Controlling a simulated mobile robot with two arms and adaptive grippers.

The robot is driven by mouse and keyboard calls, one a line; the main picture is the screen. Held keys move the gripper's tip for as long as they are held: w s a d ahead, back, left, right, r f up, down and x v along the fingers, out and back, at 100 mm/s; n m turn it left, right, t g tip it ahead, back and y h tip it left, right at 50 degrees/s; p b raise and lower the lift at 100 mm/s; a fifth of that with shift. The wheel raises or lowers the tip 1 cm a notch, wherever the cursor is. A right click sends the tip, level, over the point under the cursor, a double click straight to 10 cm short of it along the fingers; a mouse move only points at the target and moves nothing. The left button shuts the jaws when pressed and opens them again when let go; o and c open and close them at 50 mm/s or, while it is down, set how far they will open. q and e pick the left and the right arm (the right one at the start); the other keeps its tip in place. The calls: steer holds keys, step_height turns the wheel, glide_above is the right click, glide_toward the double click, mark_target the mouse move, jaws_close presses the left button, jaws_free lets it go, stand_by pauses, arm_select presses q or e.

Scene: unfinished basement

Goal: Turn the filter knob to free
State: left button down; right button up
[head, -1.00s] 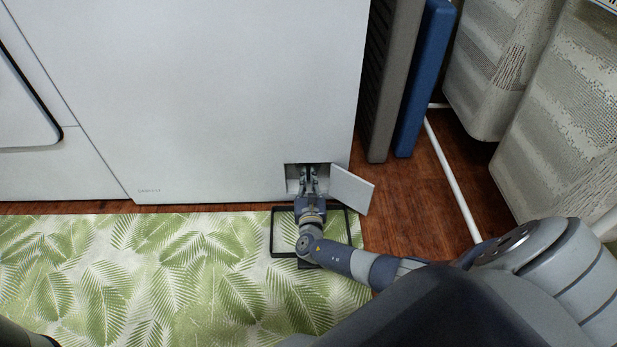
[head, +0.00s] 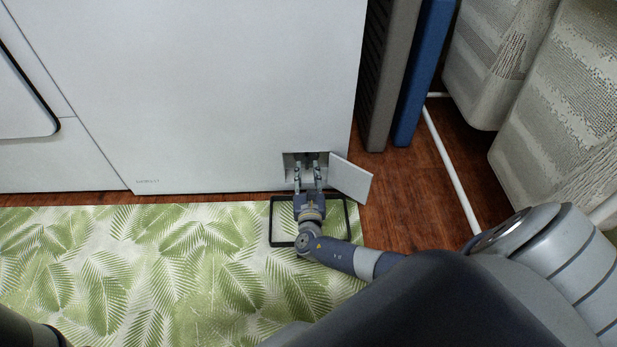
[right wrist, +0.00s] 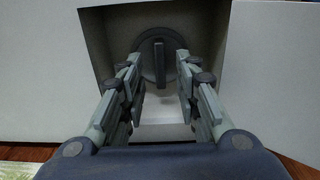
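The filter knob (right wrist: 159,62) is a dark round disc with a raised upright bar, set in a square recess in the white machine's lower front. In the right wrist view the bar stands vertical between the fingers, a little beyond their tips. My right gripper (right wrist: 158,75) is open, one finger on each side of the bar, and does not touch it. In the head view the right gripper (head: 307,170) reaches into the recess (head: 291,160), and the knob is small and mostly hidden there. A bit of my left arm shows at the lower left; its gripper is out of frame.
The open flap (head: 351,178) juts out just right of the recess. A black-rimmed tray (head: 273,222) lies on the leaf-pattern mat (head: 150,260) beneath my right gripper. Grey and blue panels (head: 424,75) and a white rail (head: 450,168) stand to the right.

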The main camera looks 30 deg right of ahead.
steer(key=v, duration=0.9)
steer(key=shift+s+a, duration=0.25)
steer(key=shift+s, duration=0.1)
